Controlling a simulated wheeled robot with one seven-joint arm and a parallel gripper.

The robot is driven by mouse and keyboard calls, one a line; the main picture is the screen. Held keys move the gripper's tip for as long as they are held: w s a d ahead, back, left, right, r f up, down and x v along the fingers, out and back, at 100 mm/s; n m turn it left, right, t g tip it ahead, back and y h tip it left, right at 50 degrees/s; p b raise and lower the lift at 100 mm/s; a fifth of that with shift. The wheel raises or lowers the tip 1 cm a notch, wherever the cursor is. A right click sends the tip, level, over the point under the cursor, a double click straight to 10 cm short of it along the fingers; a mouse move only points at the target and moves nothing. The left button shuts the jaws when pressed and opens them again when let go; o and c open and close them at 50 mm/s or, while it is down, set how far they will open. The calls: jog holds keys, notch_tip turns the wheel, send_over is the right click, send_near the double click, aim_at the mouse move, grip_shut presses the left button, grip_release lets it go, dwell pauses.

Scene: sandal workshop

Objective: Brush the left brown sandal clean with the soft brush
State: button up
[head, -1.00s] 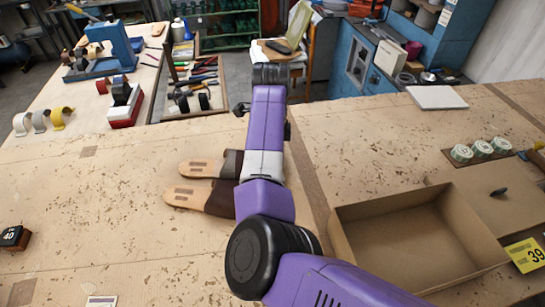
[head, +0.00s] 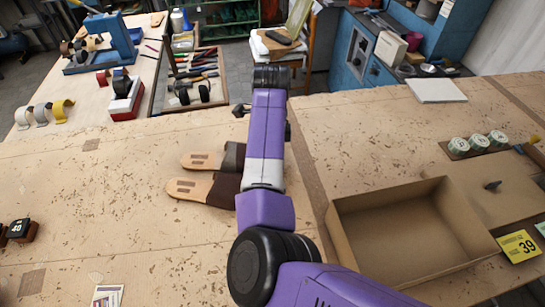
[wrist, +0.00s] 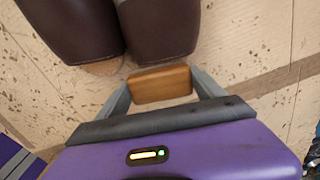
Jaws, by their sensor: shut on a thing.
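A pair of brown sandals lies on the workbench, the far one (head: 202,160) and the near one (head: 195,187). Their pale soles and heel labels show at the left, and my arm covers their right ends. In the wrist view the dark brown straps of the left-hand sandal (wrist: 68,28) and right-hand sandal (wrist: 163,28) fill the top. My gripper (wrist: 161,86) is shut on the brush, whose wooden block (wrist: 160,84) sits between the fingers, just beyond the right-hand sandal's toe end. The bristles are hidden. Contact with the sandal cannot be told. My gripper is hidden in the head view.
An open cardboard box (head: 341,232) stands right of my arm. A black 40 block (head: 19,229) is at the far left.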

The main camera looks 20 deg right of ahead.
dwell(0.3)
jog(key=shift+w+d+b, duration=0.25)
jog(key=shift+w+b, duration=0.05)
jog(key=shift+w, duration=0.3)
jog(key=shift+w+d+b, duration=0.25)
jog(key=shift+w, duration=0.35)
jog(key=shift+s+a+f+p, duration=0.1)
jog(key=shift+s+a+p, duration=0.2)
jog(key=shift+s+p, duration=0.35)
jog(key=shift+s+a+p, duration=0.25)
jog(key=shift+s+p, duration=0.35)
jog(key=shift+r+p, duration=0.3)
jog(key=shift+r, duration=3.8)
jog(key=shift+w, duration=0.1)
